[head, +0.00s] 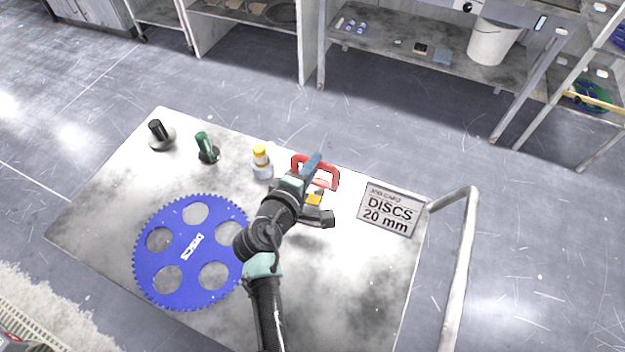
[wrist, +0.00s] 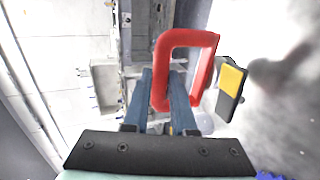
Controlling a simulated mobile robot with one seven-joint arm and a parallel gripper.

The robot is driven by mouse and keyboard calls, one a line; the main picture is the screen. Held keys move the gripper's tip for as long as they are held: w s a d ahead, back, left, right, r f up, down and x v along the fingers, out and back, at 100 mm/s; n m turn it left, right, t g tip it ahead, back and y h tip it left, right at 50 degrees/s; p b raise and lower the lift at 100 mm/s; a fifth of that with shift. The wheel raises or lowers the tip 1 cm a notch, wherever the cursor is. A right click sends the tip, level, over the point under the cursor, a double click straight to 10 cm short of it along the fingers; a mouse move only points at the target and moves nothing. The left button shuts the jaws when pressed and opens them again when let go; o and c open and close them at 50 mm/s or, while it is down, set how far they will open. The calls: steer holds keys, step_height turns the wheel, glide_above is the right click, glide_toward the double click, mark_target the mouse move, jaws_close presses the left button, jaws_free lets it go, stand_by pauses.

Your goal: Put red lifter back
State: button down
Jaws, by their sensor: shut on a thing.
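The red lifter (head: 329,168) is a red loop-shaped handle, held near the back edge of the table in the head view. In the wrist view the red loop (wrist: 190,40) stands large between and in front of my blue fingers. My gripper (head: 312,166) is shut on it; the fingers (wrist: 163,92) also show in the wrist view. A yellow and black piece (wrist: 232,85) is beside the loop; I cannot tell whether it belongs to the lifter. The lifter's lower part is hidden.
A black-topped (head: 157,132), a green-topped (head: 205,143) and a yellow-topped piece (head: 261,158) stand along the table's back. A blue toothed disc (head: 196,237) with round holes lies at left. A "DISCS 20 mm" card (head: 388,210) lies at right, near a metal rail (head: 462,260).

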mark_target(312, 185)
steer(key=shift+w+f+b, duration=0.1)
steer(key=shift+f+b, duration=0.25)
steer(key=shift+f, duration=1.5)
steer(key=shift+f, duration=0.2)
steer(key=c, duration=0.7)
jaws_free()
steer(key=shift+f, duration=0.15)
steer(key=shift+c, duration=0.2)
